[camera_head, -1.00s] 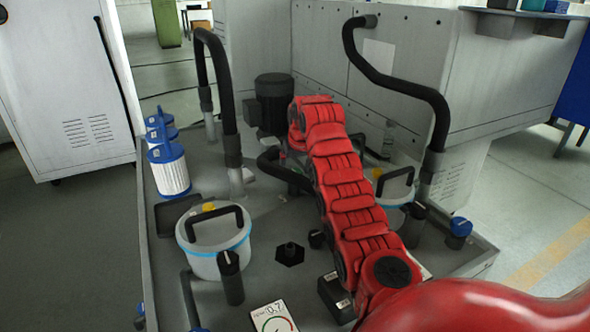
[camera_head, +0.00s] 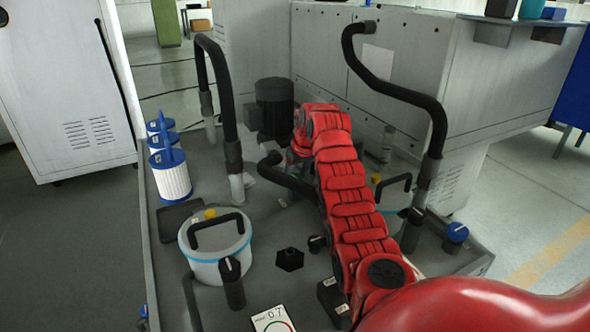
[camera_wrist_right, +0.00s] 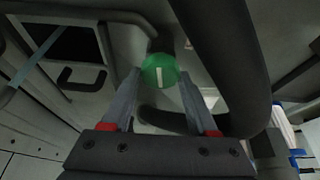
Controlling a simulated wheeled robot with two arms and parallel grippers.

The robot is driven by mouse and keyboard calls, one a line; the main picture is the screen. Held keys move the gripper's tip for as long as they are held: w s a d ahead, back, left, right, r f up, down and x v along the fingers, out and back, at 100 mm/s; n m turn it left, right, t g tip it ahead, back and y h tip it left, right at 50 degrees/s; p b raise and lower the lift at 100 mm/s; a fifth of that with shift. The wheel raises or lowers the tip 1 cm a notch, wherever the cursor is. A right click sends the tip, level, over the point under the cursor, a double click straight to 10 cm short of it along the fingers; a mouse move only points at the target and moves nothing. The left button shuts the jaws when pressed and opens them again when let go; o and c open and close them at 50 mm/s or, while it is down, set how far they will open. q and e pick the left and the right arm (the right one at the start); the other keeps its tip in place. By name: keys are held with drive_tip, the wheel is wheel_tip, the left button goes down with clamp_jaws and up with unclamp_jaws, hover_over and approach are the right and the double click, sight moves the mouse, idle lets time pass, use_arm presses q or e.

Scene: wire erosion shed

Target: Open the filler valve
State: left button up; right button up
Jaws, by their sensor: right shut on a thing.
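A round green knob (camera_wrist_right: 159,71) with a white bar mark sits between the fingertips of my right gripper (camera_wrist_right: 158,82) in the right wrist view. The gripper is shut on the knob, one finger at each side. The white bar stands nearly upright in that view. In the head view my red right arm reaches across the grey machine deck (camera_head: 262,222), and the green knob and the gripper's fingers are hidden there. My left gripper is not in view.
A white bucket (camera_head: 217,266) stands left of my arm, with white filter cartridges (camera_head: 171,180) farther left. A black motor (camera_head: 274,105) stands behind. Black hoses (camera_head: 226,98) rise at the left and right (camera_head: 395,87). A thick dark hose (camera_wrist_right: 222,55) runs close beside the gripper.

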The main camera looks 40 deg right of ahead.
drive_tip(key=n+p, duration=0.1)
drive_tip(key=n+y+p, duration=0.1)
drive_tip(key=p, duration=0.1)
drive_tip(key=shift+r+n, duration=0.3)
drive_tip(key=shift+d+f+n+p, duration=0.1)
drive_tip(key=shift+f+n+p, duration=0.05)
drive_tip(key=shift+n+p, duration=0.25)
drive_tip(key=shift+n+y+p, duration=0.5)
drive_tip(key=shift+n+p, duration=0.2)
drive_tip(key=shift+p, duration=0.65)
drive_tip(key=shift+f, duration=0.1)
drive_tip(key=o, duration=1.4)
drive_tip(key=shift+c, duration=0.2)
drive_tip(key=shift+d, duration=0.1)
